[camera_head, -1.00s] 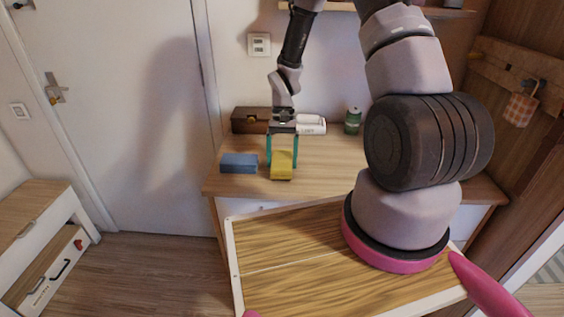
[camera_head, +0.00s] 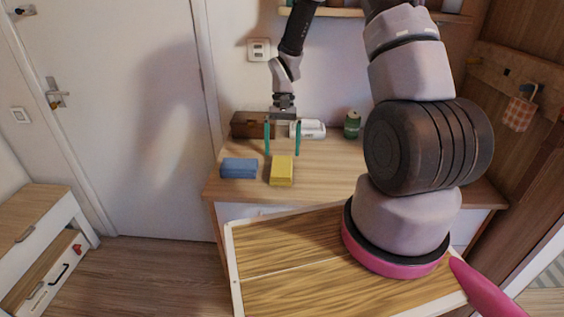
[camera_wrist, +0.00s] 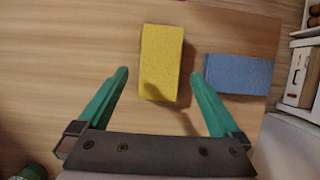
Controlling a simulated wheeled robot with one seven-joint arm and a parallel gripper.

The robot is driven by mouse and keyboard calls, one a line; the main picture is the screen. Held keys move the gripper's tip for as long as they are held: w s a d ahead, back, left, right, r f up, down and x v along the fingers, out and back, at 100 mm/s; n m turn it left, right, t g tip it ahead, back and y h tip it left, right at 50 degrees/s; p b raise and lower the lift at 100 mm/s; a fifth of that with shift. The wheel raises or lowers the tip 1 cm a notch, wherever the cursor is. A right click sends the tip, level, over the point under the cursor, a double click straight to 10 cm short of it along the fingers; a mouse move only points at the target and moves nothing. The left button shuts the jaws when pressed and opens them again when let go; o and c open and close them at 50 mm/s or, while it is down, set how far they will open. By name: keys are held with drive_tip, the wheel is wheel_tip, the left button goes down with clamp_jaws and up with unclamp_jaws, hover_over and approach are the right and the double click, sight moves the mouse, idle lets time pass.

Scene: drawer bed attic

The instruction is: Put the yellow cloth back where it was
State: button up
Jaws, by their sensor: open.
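The yellow cloth (camera_head: 282,171), a folded block shape, lies on the wooden top of the cabinet near its front edge. It also shows in the wrist view (camera_wrist: 160,62), just beyond and between my fingertips. My gripper (camera_head: 283,153) is open and empty, with its two green fingers wide apart above and behind the cloth. The gripper also shows in the wrist view (camera_wrist: 160,75). A blue folded cloth (camera_head: 239,168) lies beside the yellow one, to its left in the head view, with a small gap between them.
A dark brown box (camera_head: 249,125), a white object (camera_head: 309,129) and a green can (camera_head: 352,124) stand along the wall at the back of the cabinet top (camera_head: 330,165). The top is clear right of the yellow cloth. A white door (camera_head: 110,110) is on the left.

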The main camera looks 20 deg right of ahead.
drive_tip(key=v, duration=0.4)
drive_tip(key=shift+w+r, duration=0.15)
drive_tip(key=shift+r, duration=0.15)
drive_tip(key=s+d+r+t, duration=0.1)
drive_tip(key=s+r+t, duration=0.15)
drive_tip(key=r, duration=0.75)
drive_tip(key=s+d+r+t, duration=0.2)
drive_tip(key=r+t, duration=0.1)
drive_tip(key=r, duration=0.8)
drive_tip(key=s+d+r+t, duration=0.1)
drive_tip(key=s+r+t, duration=0.5)
drive_tip(key=s+r, duration=0.6)
drive_tip(key=shift+s+d+m+y, duration=0.3)
drive_tip(key=shift+s, duration=0.75)
